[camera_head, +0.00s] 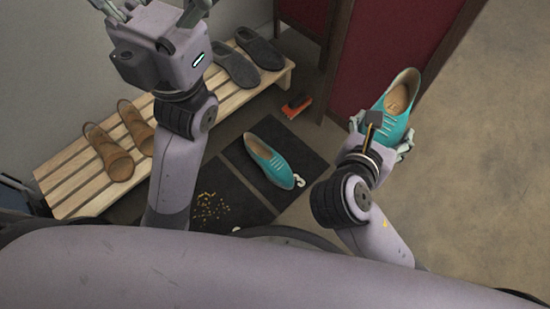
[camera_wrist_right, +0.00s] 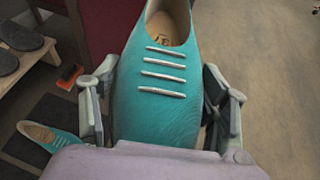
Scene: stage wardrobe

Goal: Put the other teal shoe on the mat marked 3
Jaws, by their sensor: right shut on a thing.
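One teal shoe (camera_head: 398,104) is held in my right gripper (camera_head: 380,140), in the air at the right of the head view. In the right wrist view the shoe (camera_wrist_right: 158,85) fills the middle, with a finger of the gripper (camera_wrist_right: 160,112) on each side. The other teal shoe (camera_head: 268,160) lies on a dark mat (camera_head: 306,145) on the floor, with a white marking partly showing by its toe. It also shows at the lower left of the wrist view (camera_wrist_right: 45,137). My left gripper (camera_head: 150,12) is at the top left, its fingers cut off by the frame edge.
A slatted wooden bench (camera_head: 85,165) holds brown shoes (camera_head: 112,157) and dark grey shoes (camera_head: 238,66). An orange-red brush-like item (camera_head: 296,105) lies by a red panel (camera_head: 385,55). Another dark mat (camera_head: 228,190) has yellowish specks. The floor at right is clear.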

